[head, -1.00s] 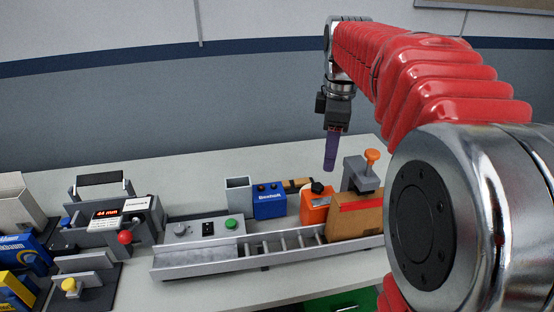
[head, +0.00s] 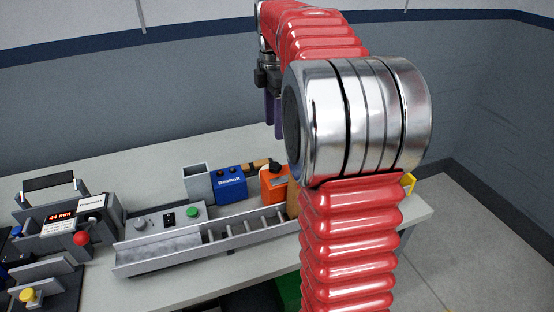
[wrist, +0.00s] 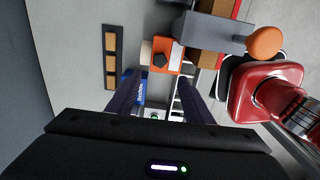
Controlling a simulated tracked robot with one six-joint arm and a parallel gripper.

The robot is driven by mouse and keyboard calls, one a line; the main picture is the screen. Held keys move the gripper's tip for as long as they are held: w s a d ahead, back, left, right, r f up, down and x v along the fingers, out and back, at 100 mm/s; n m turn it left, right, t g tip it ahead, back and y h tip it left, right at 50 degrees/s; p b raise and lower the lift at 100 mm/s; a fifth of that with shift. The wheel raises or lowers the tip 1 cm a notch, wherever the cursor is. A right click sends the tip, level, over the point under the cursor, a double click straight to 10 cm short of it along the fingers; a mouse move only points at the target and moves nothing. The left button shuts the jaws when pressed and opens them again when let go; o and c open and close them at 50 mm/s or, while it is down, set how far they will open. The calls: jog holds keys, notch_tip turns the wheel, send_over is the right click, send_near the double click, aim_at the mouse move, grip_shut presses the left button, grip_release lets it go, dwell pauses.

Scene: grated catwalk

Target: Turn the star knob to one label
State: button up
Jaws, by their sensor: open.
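The black star knob (wrist: 160,59) sits on the face of an orange box (wrist: 173,66) in the wrist view. In the head view, the orange box (head: 273,187) stands on the bench behind the rail, with the black knob (head: 275,166) on its top. No label text is readable around the knob. My gripper (wrist: 158,95) is open and empty, its two dark fingers pointing towards the orange box, apart from it. In the head view my gripper (head: 273,112) is above and behind the box, partly hidden by my arm.
A blue device (head: 229,184) stands left of the orange box. In the wrist view, a grey block with an orange knob (wrist: 265,43) and a cardboard box (wrist: 206,60) are close by. A metal roller rail (head: 250,228) runs along the front. The back of the bench is mostly clear.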

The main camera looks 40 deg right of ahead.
aim_at(275, 166)
notch_tip(275, 166, down, 13)
jog(key=shift+f, duration=0.1)
dwell(0.5)
jog(key=shift+c, duration=0.5)
jog(key=c, duration=0.9)
jog(key=shift+s+d, duration=0.15)
jog(key=shift+d, duration=0.25)
jog(key=shift+c, duration=0.2)
jog(key=shift+a, duration=0.4)
jog(key=shift+a+m, duration=0.15)
jog(key=shift+m, duration=0.15)
jog(key=shift+f+m, duration=0.1)
jog(key=shift+m, duration=0.6)
